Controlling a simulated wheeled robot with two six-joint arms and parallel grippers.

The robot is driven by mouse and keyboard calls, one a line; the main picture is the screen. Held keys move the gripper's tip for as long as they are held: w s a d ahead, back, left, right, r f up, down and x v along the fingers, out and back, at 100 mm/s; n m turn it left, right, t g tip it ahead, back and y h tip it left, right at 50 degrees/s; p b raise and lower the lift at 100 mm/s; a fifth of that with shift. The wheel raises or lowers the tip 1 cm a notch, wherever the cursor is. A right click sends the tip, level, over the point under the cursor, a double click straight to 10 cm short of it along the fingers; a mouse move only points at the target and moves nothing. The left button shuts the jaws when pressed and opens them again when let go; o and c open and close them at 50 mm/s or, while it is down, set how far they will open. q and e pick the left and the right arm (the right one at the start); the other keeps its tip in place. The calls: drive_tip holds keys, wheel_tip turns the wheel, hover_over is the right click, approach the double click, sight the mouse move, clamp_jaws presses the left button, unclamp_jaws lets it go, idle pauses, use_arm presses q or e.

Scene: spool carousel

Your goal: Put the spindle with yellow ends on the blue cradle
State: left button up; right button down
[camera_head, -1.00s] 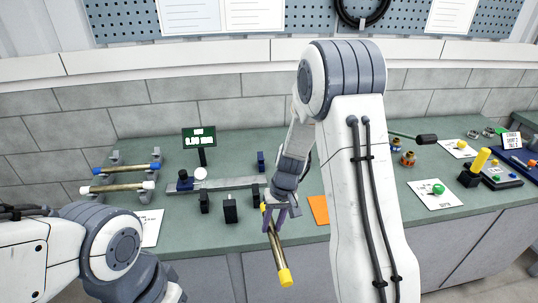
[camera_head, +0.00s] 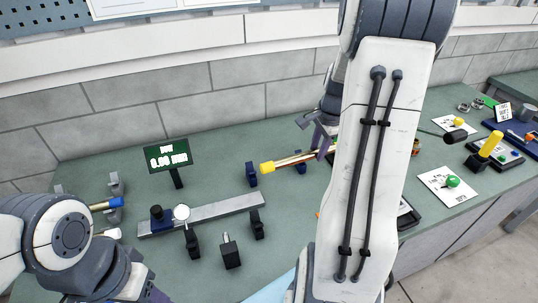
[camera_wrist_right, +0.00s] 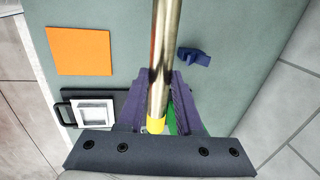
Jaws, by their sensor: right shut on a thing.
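The spindle with yellow ends is a metal rod; its near yellow end (camera_head: 267,168) points left in the head view. My right gripper (camera_head: 324,141) is shut on it towards its other end and holds it above the bench. In the right wrist view the rod (camera_wrist_right: 161,50) runs up from the jaws (camera_wrist_right: 160,108), with a yellow end by them. The blue cradle shows as two dark blue blocks (camera_head: 252,175), close to the rod; in the wrist view one block (camera_wrist_right: 194,56) lies right of the rod, apart in the picture. Only an edge of my left gripper (camera_head: 154,294) shows.
Several black posts (camera_head: 230,252) and a grey bar (camera_head: 215,212) with a dial gauge stand left of the spindle. A lit display (camera_head: 167,156) is behind. A blue-ended spindle (camera_head: 107,204) lies left. An orange sheet (camera_wrist_right: 78,51) and a framed pad (camera_wrist_right: 94,110) lie nearby.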

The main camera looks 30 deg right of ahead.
drive_tip(key=shift+w+d+r, duration=0.15)
drive_tip(key=shift+w+d, duration=0.1)
drive_tip(key=shift+w, duration=0.05)
drive_tip(key=shift+m, duration=0.3)
drive_tip(key=shift+w+a+f+p, duration=0.25)
drive_tip(key=shift+w+f+p, duration=0.65)
drive_tip(key=shift+w+f, duration=0.95)
drive_tip(key=shift+w+a+f+p, duration=0.2)
drive_tip(key=shift+w+f+p, duration=0.7)
drive_tip(key=shift+w+f, duration=1)
drive_tip(key=shift+w+a+f+p, duration=0.25)
drive_tip(key=shift+w+f+p, duration=0.65)
drive_tip(key=shift+w+f, duration=0.95)
drive_tip(key=shift+w+r, duration=0.15)
drive_tip(key=shift+r, duration=0.05)
drive_tip(key=c, duration=0.6)
unclamp_jaws()
drive_tip(key=shift+f, duration=0.1)
drive_tip(key=r, duration=0.4)
drive_tip(key=s+r+b, duration=0.1)
drive_tip(key=r, duration=0.3)
drive_tip(key=s+r+b, duration=0.1)
drive_tip(key=r, duration=0.3)
drive_tip(key=shift+s+a, duration=0.25)
drive_tip(key=shift+a, duration=0.15)
